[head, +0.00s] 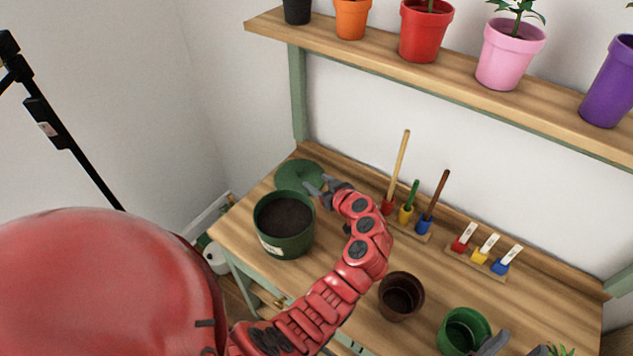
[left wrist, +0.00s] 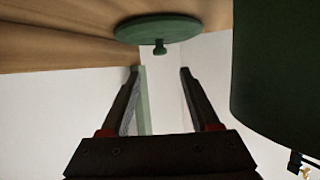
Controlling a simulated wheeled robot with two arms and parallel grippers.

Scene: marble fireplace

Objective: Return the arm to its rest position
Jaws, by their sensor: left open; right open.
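My left arm reaches over the wooden workbench. Its gripper (head: 322,187) is open and empty, just right of a round green lid (head: 298,176) and behind a dark green pot (head: 284,238) filled with soil. In the left wrist view the open fingers (left wrist: 158,72) have nothing between them. The lid with its small knob (left wrist: 158,28) shows beyond the fingertips, apart from them, and the pot's side (left wrist: 275,75) is close on the right. My right gripper (head: 514,346) shows only in part at the bottom edge, with its grey fingers apart near a green pot (head: 464,330).
A rack with several long-handled tools (head: 408,222) stands just right of my left arm. A rack of small coloured tools (head: 478,252) is further right. An empty brown pot (head: 401,296) stands near the front. A shelf (head: 380,56) with several potted plants is above.

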